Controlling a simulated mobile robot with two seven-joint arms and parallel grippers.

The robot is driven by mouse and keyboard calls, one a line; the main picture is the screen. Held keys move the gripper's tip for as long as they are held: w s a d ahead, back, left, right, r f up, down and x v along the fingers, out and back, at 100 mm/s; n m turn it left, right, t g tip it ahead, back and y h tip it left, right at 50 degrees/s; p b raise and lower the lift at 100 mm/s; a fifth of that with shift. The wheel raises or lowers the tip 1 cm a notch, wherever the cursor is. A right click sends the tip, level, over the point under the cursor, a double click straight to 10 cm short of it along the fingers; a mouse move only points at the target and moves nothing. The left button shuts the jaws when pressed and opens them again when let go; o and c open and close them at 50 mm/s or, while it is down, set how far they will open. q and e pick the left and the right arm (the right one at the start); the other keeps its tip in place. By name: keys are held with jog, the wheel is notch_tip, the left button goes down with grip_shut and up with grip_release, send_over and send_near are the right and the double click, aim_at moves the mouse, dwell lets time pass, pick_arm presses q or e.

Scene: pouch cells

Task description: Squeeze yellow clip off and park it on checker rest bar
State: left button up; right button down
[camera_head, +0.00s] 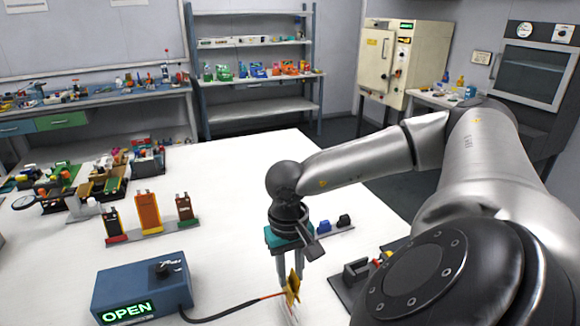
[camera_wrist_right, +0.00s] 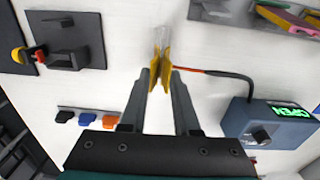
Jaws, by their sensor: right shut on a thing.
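My right gripper (camera_head: 290,278) points down over the white table and is shut on the yellow clip (camera_head: 293,288). In the right wrist view the yellow clip (camera_wrist_right: 160,72) sits between the fingertips, its two jaws showing beyond them. A pale, translucent piece (camera_wrist_right: 163,38) lies at the clip's far end; whether the clip grips it is unclear. A red and black lead runs from the clip to the blue checker (camera_head: 140,290), whose display reads OPEN. I cannot make out which part is the rest bar. My left gripper is not in view.
A dark plate with a block (camera_wrist_right: 68,38) lies left in the wrist view, a red and yellow piece beside it. A small bar holds black, blue and orange pieces (camera_wrist_right: 88,118). A rack of upright pouches (camera_head: 150,212) stands behind the checker. The table between is clear.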

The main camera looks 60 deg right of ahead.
jog(key=shift+f, duration=0.2)
jog(key=shift+f+b, duration=0.7)
jog(key=shift+b, duration=0.05)
jog(key=shift+c, duration=1.2)
grip_release()
jog(key=shift+r, duration=0.1)
notch_tip(320, 180, up, 11)
jog(key=p, duration=0.8)
